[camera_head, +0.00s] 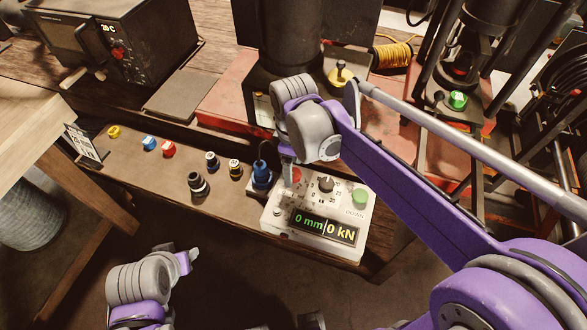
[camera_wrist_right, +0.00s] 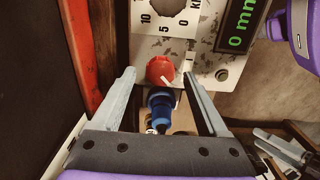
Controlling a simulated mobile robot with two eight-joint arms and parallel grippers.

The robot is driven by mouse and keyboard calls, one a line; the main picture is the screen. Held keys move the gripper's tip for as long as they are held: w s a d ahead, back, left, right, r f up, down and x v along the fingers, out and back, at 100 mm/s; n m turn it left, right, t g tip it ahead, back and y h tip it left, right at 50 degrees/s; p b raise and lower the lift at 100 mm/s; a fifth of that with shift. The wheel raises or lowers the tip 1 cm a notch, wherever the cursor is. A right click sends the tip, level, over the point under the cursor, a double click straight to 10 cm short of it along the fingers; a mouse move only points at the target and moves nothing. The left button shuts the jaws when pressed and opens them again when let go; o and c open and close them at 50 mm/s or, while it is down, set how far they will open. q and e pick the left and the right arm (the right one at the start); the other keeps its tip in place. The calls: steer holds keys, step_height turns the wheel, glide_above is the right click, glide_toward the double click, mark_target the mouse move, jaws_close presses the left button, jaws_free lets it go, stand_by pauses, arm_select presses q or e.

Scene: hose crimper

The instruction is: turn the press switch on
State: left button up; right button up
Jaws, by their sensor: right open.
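The press control box (camera_head: 318,213) is light grey and worn, with a lit display (camera_head: 325,226) reading 0 mm and 0 kN. Its red rotary switch (camera_wrist_right: 160,69) has a white mark slanting to the lower right in the right wrist view. In the head view the switch (camera_head: 296,174) is partly hidden by my right gripper (camera_head: 290,172). My right gripper (camera_wrist_right: 160,77) is open, its fingertips on either side of the red switch, with gaps visible. Contact depth cannot be told. My left gripper (camera_head: 187,258) is low at the left, away from the box; its opening is unclear.
Several small coloured parts lie along the bench. The dark press column stands behind.

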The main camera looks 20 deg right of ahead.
steer(key=shift+f, duration=0.75)
jaws_close()
